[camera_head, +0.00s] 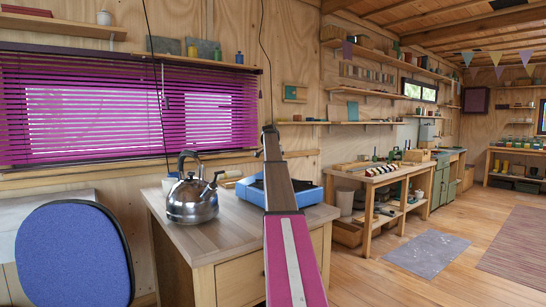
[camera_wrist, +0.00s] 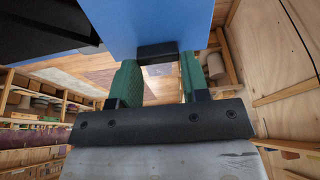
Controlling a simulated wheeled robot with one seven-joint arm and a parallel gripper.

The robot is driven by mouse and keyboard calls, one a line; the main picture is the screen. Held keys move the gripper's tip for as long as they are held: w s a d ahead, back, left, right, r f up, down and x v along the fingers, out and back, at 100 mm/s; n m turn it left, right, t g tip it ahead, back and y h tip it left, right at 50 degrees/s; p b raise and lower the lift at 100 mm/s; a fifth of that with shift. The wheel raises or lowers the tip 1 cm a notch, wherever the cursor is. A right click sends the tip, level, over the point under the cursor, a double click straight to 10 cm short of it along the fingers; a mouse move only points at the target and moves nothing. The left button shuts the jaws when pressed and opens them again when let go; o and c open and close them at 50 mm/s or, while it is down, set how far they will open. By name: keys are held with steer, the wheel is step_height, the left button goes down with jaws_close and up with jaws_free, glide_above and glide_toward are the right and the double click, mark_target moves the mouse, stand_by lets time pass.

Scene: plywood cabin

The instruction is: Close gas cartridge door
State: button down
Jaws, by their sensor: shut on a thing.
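A blue camping stove (camera_head: 318,192) stands on the wooden cabinet top, partly hidden behind my arm. In the wrist view, a flat blue part of the stove (camera_wrist: 160,20) fills the upper middle. A small black tab (camera_wrist: 157,52) sits at its near edge, between my fingertips. It looks like part of the gas cartridge door, but the door's outline and how far it stands open cannot be made out. My gripper (camera_wrist: 158,66) has green finger pads on either side of the tab and is shut on it. In the head view my arm hides the gripper.
A shiny kettle (camera_head: 192,197) stands on the wooden cabinet (camera_head: 238,247), left of my arm. A blue chair (camera_head: 72,258) is at the lower left. A workbench (camera_head: 372,178) stands to the right. Open floor lies at the lower right.

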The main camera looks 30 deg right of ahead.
steer(key=f, duration=0.1)
steer(key=d+f+y, duration=0.1)
steer(key=f, duration=0.1)
steer(key=shift+w+d+f, duration=0.1)
steer(key=shift+f, duration=0.2)
steer(key=shift+x, duration=1)
steer(key=shift+f, duration=0.15)
steer(key=c, duration=0.6)
jaws_free()
steer(key=shift+f, duration=0.1)
steer(key=shift+r, duration=0.25)
steer(key=v, duration=0.9)
steer(key=shift+r, duration=0.4)
steer(key=shift+a+r, duration=0.2)
steer(key=shift+r, duration=0.2)
